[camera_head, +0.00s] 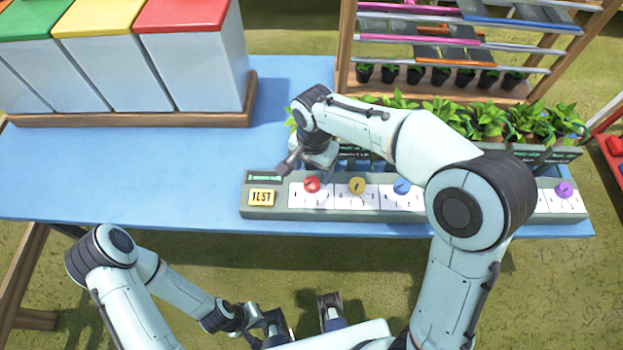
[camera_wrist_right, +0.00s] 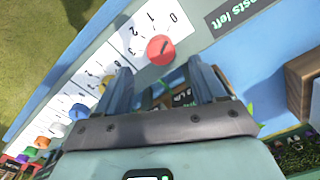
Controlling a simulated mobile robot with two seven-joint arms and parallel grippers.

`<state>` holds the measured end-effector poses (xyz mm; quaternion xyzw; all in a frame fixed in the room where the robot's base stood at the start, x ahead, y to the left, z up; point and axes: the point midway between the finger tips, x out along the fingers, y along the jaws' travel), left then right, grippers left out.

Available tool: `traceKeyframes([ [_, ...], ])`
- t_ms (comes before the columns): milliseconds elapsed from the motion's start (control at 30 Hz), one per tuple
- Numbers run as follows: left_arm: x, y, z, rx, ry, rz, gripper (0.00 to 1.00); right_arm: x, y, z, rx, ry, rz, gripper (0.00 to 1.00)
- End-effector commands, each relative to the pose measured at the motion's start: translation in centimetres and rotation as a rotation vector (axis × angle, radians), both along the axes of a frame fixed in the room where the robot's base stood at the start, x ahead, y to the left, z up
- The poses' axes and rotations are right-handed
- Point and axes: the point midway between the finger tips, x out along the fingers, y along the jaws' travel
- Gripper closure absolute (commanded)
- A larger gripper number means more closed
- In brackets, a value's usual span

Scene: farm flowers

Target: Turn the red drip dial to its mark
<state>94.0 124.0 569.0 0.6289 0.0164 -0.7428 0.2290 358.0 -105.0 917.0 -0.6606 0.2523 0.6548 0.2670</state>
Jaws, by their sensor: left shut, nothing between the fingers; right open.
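The red dial (camera_head: 312,184) sits at the left end of the dial row on a grey control panel (camera_head: 222,212). In the right wrist view the red dial (camera_wrist_right: 160,50) has a dark pointer line and a white scale (camera_wrist_right: 145,28) with 0, 1 and 2 readable beside it. My right gripper (camera_wrist_right: 160,72) is open, its fingers pointing towards the dial, which shows just beyond the gap between the tips. No contact is visible. My left gripper (camera_head: 278,323) is shut and empty, low in front of the table.
A yellow dial (camera_head: 357,185), a blue dial (camera_head: 402,187) and a purple dial (camera_head: 564,189) follow to the right. Potted plants (camera_head: 490,121) stand behind. Lidded bins (camera_head: 195,60) stand at back left; the blue table (camera_head: 120,175) is clear before them.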

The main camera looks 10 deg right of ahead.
Motion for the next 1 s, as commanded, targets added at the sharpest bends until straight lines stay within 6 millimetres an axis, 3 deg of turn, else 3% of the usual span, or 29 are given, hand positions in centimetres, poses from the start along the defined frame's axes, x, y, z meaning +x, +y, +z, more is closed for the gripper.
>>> traceKeyframes([
  [100, -0.1, 0.0, -0.4, 0.000, 0.001, 0.000, 1.00, -0.1, 0.0, -2.6, -0.002, 0.004, 0.000, 0.31],
  [300, -0.2, 0.0, -0.7, 0.000, 0.002, -0.001, 1.00, 0.1, 0.1, -5.3, 0.000, 0.001, 0.000, 0.31],
  [733, -0.2, 0.0, -0.7, 0.000, 0.002, -0.001, 1.00, 0.1, 0.1, -6.3, 0.001, -0.001, 0.001, 0.31],
  [767, -0.2, 0.0, -0.7, 0.000, 0.002, -0.001, 1.00, 0.1, 0.1, -6.3, 0.001, -0.001, 0.000, 0.37],
  [900, -0.2, 0.0, -0.7, 0.000, 0.002, -0.001, 1.00, 0.1, 0.1, -6.3, 0.001, -0.001, 0.001, 0.83],
  [1000, -0.2, 0.0, -0.7, 0.000, 0.002, -0.001, 1.00, 0.1, 0.1, -6.3, 0.001, -0.001, 0.001, 0.87],
])
